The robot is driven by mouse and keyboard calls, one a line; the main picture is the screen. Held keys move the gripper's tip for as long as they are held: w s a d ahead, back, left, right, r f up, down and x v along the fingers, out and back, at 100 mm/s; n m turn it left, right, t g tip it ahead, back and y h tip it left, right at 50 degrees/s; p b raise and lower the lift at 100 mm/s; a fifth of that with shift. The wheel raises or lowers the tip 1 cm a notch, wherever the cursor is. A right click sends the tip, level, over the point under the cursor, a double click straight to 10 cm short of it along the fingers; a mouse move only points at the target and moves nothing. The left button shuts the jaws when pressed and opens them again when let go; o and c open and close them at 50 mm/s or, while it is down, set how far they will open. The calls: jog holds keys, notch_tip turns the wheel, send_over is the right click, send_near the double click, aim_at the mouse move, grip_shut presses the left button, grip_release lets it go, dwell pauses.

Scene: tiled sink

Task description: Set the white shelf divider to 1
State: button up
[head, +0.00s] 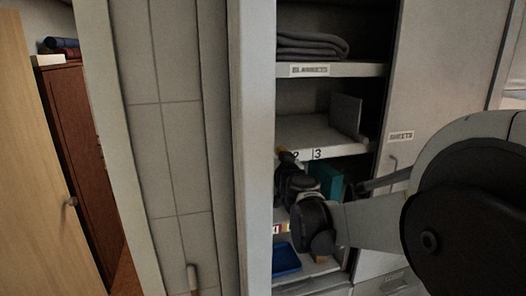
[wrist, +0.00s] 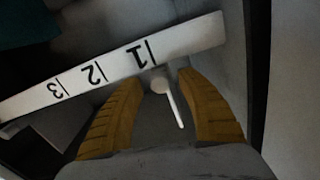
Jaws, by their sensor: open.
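A thin white piece with a rounded knob (wrist: 161,83), seemingly the white divider, shows in the wrist view close to the line beside the 1. My gripper (wrist: 160,82) is open, with one yellow finger on each side of this piece; I cannot tell whether either touches it. The white shelf edge (wrist: 120,67) carries 1, 2 and 3, upside down here. In the head view, my gripper (head: 284,152) is at the left of the numbered shelf (head: 335,147) and hides the 1 and the white piece.
A grey upright panel (head: 347,113) stands on the shelf right of the 3. Folded blankets (head: 311,44) lie above; a teal item (head: 325,180) and a blue tray (head: 284,258) are below. The cabinet's side post (head: 250,120) is close left of my gripper.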

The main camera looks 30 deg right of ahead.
jog(key=v, duration=1.1)
